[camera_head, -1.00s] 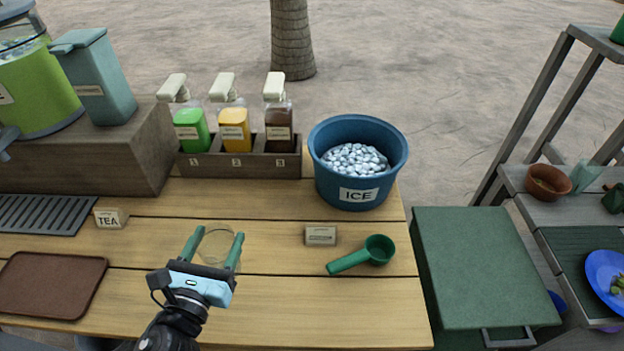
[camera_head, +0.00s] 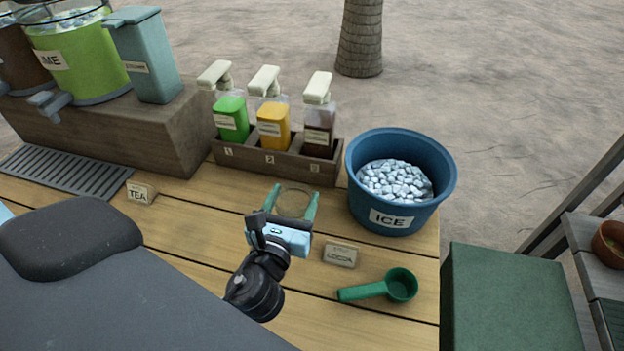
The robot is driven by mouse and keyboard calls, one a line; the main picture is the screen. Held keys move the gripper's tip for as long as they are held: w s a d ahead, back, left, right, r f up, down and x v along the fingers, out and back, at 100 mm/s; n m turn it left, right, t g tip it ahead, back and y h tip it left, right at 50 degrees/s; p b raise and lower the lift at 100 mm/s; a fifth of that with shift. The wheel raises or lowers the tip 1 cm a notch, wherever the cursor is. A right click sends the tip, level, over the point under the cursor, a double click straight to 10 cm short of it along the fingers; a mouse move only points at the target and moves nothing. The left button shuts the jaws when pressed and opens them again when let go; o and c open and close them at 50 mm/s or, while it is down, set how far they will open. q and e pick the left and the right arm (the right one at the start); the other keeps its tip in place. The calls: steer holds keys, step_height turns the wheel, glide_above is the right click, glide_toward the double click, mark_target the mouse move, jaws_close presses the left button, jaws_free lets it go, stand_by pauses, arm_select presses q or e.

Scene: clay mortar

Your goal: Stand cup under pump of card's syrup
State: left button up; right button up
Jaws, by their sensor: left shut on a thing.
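A clear cup (camera_head: 293,206) is held between the two green fingers of my left gripper (camera_head: 294,191), which is shut on it. The cup is over the wooden table, in front of the rack; whether it touches the boards I cannot tell. Three syrup bottles with pale pumps stand in the numbered rack (camera_head: 270,166): a green syrup (camera_head: 231,118) at 1, a yellow syrup (camera_head: 273,124) at 2 and a dark brown syrup (camera_head: 319,128) at 3. A small card (camera_head: 340,255), which seems to read COCOA, stands right of the gripper. My right gripper is not in view.
A blue ICE tub (camera_head: 390,217) stands right of the rack. A green scoop (camera_head: 372,289) lies at the front right. A TEA card (camera_head: 141,193) and a drip tray (camera_head: 70,173) are at the left, below a lime dispenser (camera_head: 85,62). Bare table lies between gripper and rack.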

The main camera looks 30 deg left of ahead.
arm_select(q)
steer(key=x, duration=0.4)
steer(key=f+x, duration=0.1)
steer(key=x, duration=0.9)
steer(key=shift+a+f, duration=0.1)
steer(key=shift+f, duration=0.05)
steer(key=shift+s+f+b, duration=0.1)
steer(key=shift+f+b, duration=0.9)
steer(key=shift+f, duration=0.9)
steer(key=shift+r, duration=0.15)
steer(key=o, duration=1.1)
steer(key=shift+o, duration=0.5)
